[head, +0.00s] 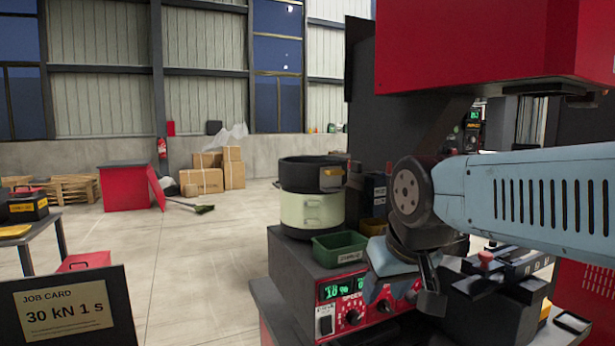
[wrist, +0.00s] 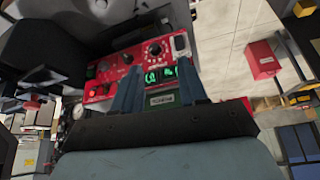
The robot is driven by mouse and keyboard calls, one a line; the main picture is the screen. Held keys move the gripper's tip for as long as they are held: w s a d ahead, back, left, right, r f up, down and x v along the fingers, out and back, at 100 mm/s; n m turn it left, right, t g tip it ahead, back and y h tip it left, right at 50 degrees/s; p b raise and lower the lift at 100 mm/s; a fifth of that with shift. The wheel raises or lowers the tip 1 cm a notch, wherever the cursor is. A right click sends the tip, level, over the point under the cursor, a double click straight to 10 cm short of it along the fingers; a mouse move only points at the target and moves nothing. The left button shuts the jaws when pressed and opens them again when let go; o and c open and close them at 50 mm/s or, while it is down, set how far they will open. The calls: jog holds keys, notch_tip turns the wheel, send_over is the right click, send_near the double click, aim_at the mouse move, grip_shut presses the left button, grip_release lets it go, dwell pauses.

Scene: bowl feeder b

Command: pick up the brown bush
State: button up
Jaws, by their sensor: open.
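I cannot make out the brown bush for certain in either view. My gripper (head: 405,285) is in front of the red control panel in the head view, partly covered by its own wrist. The green tray (head: 340,248) sits on top of the feeder's control box, left of my gripper. Its labelled front (wrist: 162,99) shows between the fingers in the wrist view. The inside of the tray is too dark and small to read.
The feeder bowl (head: 311,190), pale green with a black top, stands behind the tray. The red control panel (head: 352,303) has knobs and a green display. A dark fixture (head: 500,290) stands at right under a red machine head (head: 480,45). A job card (head: 65,308) stands front left.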

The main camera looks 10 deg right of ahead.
jog(key=shift+o, duration=1)
jog(key=shift+w+r, duration=0.1)
jog(key=shift+r, duration=0.05)
jog(key=shift+o, duration=1)
jog(key=w+r, duration=1.5)
jog(key=w, duration=0.1)
jog(key=shift+m+g, duration=0.3)
jog(key=w+a+r, duration=0.1)
jog(key=w+r, duration=0.4)
jog(key=w, duration=0.5)
jog(key=w+r, duration=0.5)
jog(key=w, duration=0.6)
jog(key=shift+m+g+h, duration=0.3)
jog(key=shift+m, duration=0.1)
jog(key=x, duration=0.8)
jog(key=shift+f, duration=0.3)
jog(key=shift+x, duration=2.55)
